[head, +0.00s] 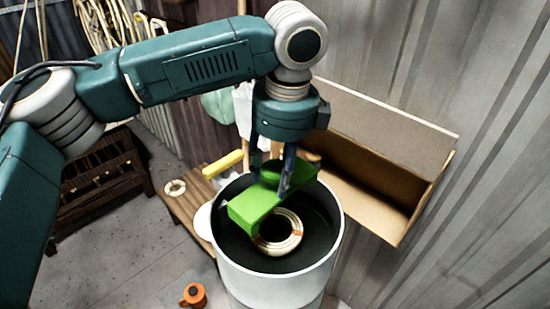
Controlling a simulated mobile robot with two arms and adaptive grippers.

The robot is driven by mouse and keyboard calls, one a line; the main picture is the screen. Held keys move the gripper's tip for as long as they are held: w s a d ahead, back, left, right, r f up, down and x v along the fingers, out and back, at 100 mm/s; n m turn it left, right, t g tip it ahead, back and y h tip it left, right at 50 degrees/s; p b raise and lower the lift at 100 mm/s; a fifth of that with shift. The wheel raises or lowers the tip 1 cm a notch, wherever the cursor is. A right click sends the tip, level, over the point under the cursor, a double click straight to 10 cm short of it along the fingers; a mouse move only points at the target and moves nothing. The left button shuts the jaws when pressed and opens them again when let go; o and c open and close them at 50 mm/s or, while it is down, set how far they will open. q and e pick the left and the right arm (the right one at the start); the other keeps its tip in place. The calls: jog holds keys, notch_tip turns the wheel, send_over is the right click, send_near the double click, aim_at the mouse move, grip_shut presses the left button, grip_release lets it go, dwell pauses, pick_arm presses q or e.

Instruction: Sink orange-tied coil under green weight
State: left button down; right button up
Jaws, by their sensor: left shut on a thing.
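My left gripper (273,182) points down over the open white drum and is shut on the green weight (252,208). The weight is a bright green block, held across the drum's opening. The orange-tied coil (291,244), a pale rattan ring with an orange tie, lies in the dark inside of the drum (283,289), in front of the weight. The weight hides part of the coil's far side. I cannot tell whether the weight touches the coil. My right gripper is not in view.
A wooden bench (187,213) left of the drum carries another pale coil (175,188) and a yellow block (222,164). An open cardboard box (428,195) stands behind right, near the corrugated wall. An orange pot (193,295) is at the drum's front left. A dark wooden rack (101,180) stands left.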

aim_at(275, 192)
pick_arm(q)
jog(key=shift+s+f, duration=0.55)
jog(key=shift+s, duration=0.25)
jog(key=f, duration=0.1)
jog(key=w+f, duration=0.1)
jog(key=f, duration=0.1)
jog(key=f+b, duration=0.1)
jog(key=shift+w+f, duration=0.25)
jog(key=shift+w, duration=0.1)
jog(key=shift+f, duration=0.4)
jog(key=f+b, duration=0.1)
jog(key=f, duration=0.3)
jog(key=shift+s+f, duration=0.1)
jog(key=shift+s, duration=0.1)
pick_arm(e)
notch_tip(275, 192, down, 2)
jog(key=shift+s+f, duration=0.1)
pick_arm(q)
jog(key=shift+s, duration=0.1)
